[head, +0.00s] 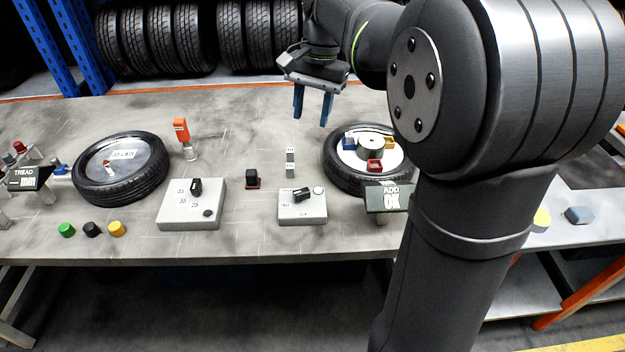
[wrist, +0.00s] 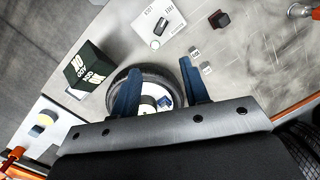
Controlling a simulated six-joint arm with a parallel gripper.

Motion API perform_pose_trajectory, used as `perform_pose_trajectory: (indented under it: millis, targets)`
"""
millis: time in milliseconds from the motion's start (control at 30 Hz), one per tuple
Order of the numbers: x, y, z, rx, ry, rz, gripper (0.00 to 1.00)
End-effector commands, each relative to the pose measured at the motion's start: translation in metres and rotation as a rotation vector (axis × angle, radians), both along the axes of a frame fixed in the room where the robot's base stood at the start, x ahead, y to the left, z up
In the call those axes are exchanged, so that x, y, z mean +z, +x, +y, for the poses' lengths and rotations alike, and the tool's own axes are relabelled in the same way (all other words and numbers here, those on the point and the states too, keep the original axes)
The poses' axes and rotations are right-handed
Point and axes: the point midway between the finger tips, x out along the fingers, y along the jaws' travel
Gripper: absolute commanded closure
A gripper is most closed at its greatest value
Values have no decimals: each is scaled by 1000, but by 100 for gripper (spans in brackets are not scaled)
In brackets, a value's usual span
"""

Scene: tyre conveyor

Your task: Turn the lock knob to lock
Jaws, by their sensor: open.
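A light grey box (head: 302,209) with a black bar knob (head: 303,194) stands near the front of the table, right of centre. The knob lies nearly sideways in the head view, between small labels I cannot read surely. In the wrist view my gripper (wrist: 160,66) shows over the right tyre's edge.
A larger box (head: 190,212) with a numbered dial stands to the left. A black block (head: 252,177) and small tags (head: 290,160) stand behind the box.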

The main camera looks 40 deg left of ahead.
Motion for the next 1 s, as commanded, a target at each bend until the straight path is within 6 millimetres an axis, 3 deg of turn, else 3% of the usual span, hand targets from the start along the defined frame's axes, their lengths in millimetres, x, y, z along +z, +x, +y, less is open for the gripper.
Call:
perform_pose_trajectory:
  millis: [200,333,667,1000]
  targets:
    - [-40,28,-15,-506,-37,183,58]
    - [-51,37,-19,-688,-58,251,58]
    - [-80,30,-16,-762,-71,281,58]
    - [-148,4,-5,-758,-73,281,58]
